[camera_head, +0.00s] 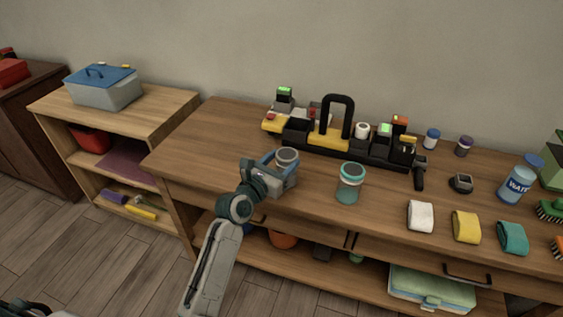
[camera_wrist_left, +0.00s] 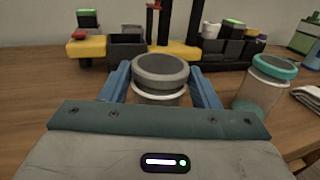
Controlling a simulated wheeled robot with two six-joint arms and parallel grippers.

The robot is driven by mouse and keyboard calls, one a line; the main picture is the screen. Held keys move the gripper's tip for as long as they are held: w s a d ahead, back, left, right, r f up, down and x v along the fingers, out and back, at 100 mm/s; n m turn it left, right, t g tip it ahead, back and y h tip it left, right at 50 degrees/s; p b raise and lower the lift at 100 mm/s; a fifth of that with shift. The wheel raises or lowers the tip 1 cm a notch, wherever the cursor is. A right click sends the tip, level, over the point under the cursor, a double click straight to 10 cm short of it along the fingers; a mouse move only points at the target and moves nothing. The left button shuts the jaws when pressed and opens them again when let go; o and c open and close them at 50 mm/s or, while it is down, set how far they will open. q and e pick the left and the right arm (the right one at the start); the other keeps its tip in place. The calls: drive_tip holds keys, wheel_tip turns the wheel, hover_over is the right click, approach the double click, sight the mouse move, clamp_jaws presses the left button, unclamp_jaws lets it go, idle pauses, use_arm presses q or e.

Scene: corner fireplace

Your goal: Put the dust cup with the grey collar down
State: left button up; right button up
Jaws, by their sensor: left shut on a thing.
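The dust cup with the grey collar (camera_head: 287,157) is at the left part of the wooden table. My left gripper (camera_head: 277,166) is shut on it, with one blue finger on each side. In the left wrist view the grey-topped cup (camera_wrist_left: 160,72) stands upright between the fingers; its lower part is hidden by my gripper body. I cannot tell whether its base touches the tabletop. A second dust cup with a teal collar (camera_head: 351,182) stands to the right, apart from my gripper; it also shows in the left wrist view (camera_wrist_left: 264,84). My right gripper is not in view.
A black and yellow tool caddy (camera_head: 345,148) stands behind the cups. White (camera_head: 420,216), yellow (camera_head: 466,226) and teal (camera_head: 513,238) rolled cloths lie to the right, with a wipes canister (camera_head: 520,180) beyond. Bare wooden tabletop (camera_head: 205,150) lies to the left of my gripper.

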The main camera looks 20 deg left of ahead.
use_arm(q)
drive_tip(key=shift+f, duration=0.1)
drive_tip(key=o, duration=1)
